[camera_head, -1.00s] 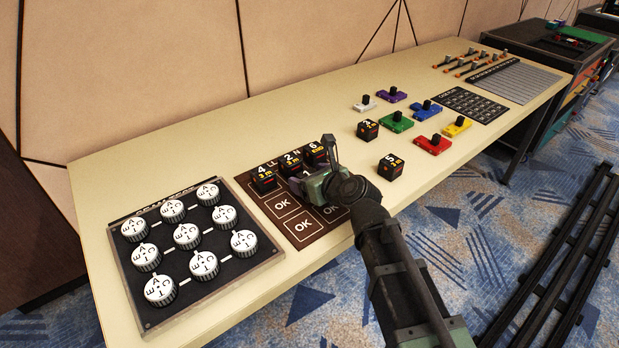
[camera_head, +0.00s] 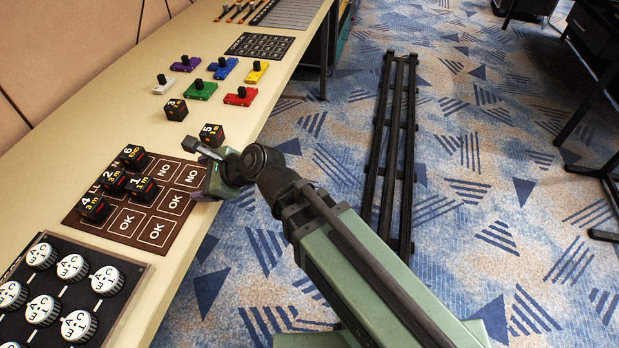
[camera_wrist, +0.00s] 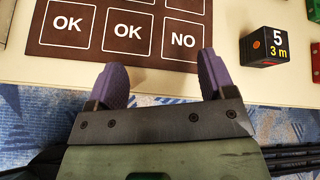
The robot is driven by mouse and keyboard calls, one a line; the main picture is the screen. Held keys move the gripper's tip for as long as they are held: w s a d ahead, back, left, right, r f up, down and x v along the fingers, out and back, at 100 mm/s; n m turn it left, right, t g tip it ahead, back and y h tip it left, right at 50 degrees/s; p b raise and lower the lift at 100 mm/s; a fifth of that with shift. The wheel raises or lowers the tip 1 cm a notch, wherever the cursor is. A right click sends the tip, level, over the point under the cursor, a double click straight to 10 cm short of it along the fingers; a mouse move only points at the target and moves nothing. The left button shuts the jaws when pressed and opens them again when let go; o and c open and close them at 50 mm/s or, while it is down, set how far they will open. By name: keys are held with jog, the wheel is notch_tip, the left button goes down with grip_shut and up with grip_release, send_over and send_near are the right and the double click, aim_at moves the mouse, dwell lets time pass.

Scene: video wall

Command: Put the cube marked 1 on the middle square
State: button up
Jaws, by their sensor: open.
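The black cube marked 1 (camera_head: 142,189) sits upright on the brown board (camera_head: 108,230), apparently on its middle square, which it covers. It is out of the wrist view. My gripper (camera_head: 203,173) is open and empty, at the board's front edge and apart from the cube. In the wrist view, its two purple fingers (camera_wrist: 162,78) are spread just in front of the board's front row of OK, OK and NO squares (camera_wrist: 128,32).
Cubes marked 4 (camera_head: 95,207), 2 (camera_head: 113,180) and 6 (camera_head: 133,157) fill the board's back row. Cubes marked 5 (camera_head: 211,134) and 3 (camera_head: 176,109) stand beyond the board. A panel of white knobs (camera_head: 75,267) lies on the near side.

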jog(key=w+d+f+n+h, duration=0.2)
jog(key=d+f+n+h, duration=0.15)
jog(key=d, duration=0.45)
jog(key=w+d+f+n+h, duration=0.2)
jog(key=d+n, duration=0.3)
jog(key=d, duration=0.4)
jog(key=s+d+f+n+g+h, duration=0.1)
jog(key=d+n, duration=0.3)
jog(key=d, duration=0.6)
jog(key=s+d+f+n+g+h, duration=0.1)
jog(key=s+d+n+g+h, duration=0.1)
jog(key=d, duration=0.8)
jog(key=s+n+h, duration=0.1)
jog(key=n+h, duration=0.1)
jog(key=shift+s+d+f+n+g, duration=0.15)
jog(key=shift+d+f+n+g, duration=0.05)
jog(key=shift+f+n+g, duration=0.2)
